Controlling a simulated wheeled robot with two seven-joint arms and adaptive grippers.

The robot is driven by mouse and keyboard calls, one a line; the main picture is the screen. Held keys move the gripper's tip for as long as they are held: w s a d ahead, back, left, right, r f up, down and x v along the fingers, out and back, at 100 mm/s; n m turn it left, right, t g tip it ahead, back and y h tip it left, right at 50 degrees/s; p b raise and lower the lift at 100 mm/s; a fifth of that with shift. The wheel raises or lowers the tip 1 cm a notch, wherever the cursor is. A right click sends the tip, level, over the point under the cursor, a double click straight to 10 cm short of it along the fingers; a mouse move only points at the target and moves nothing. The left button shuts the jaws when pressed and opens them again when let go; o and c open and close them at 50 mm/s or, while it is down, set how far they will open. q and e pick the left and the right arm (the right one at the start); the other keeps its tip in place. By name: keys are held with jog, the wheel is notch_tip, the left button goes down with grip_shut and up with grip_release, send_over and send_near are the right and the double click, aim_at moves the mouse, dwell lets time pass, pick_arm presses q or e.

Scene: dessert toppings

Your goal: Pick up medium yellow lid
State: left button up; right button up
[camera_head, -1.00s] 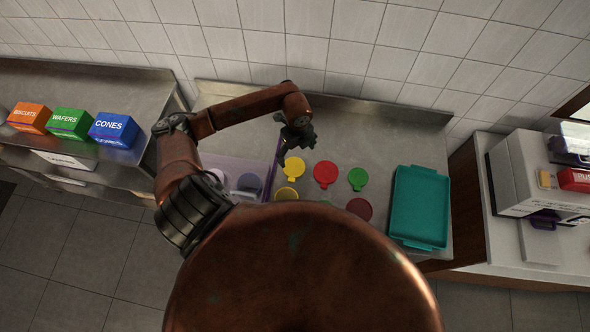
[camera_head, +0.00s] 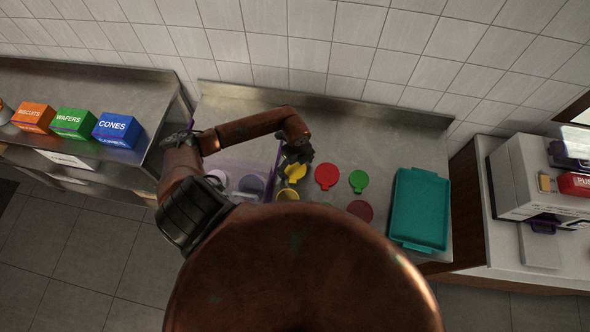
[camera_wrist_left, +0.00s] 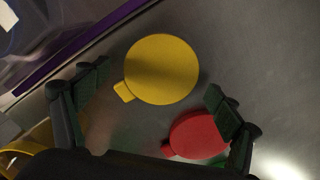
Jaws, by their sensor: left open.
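The round yellow lid (camera_head: 296,171) with a small tab lies flat on the steel counter. In the left wrist view the yellow lid (camera_wrist_left: 161,69) is ahead of the fingers, near the middle. My left gripper (camera_head: 297,158) is above the lid and partly covers it in the head view. In the left wrist view my left gripper (camera_wrist_left: 150,92) has its fingers spread wide, with nothing between them held. My right gripper is not seen.
A red lid (camera_head: 327,176) lies right of the yellow one, then a green lid (camera_head: 358,181) and a dark red lid (camera_head: 360,209). A yellow container (camera_head: 287,194) stands in front. A purple-edged clear bin (camera_head: 229,164) is left; a teal tray (camera_head: 420,207) is right.

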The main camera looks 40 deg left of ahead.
pick_arm(q)
jog(key=shift+c, duration=0.3)
jog(key=c, duration=0.8)
jog(key=shift+r, duration=0.15)
